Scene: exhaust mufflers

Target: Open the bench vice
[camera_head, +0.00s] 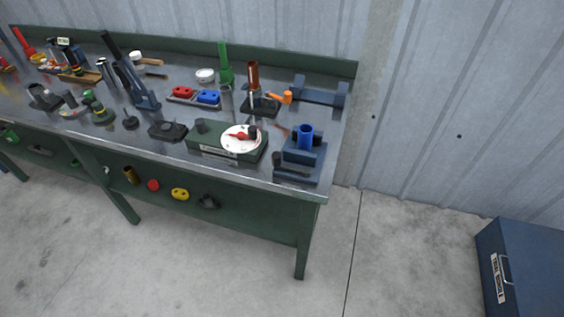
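A dark blue block-shaped fixture (304,167), which looks like the bench vice, sits at the front right corner of the workbench. A bright blue cylinder (306,137) stands upright at its top, seemingly between its raised parts. A dark bar (292,174) lies along its front, near the bench edge. I cannot tell at this size how wide the jaws are. Neither of my grippers is in view, and nothing of mine touches the fixture.
A green box with a white dial (241,140) stands just left of the fixture. A blue-grey two-post bracket (320,92) is behind it, and an orange-handled tool (263,103) behind left. A blue tool chest (530,265) stands at lower right. The floor in front is clear.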

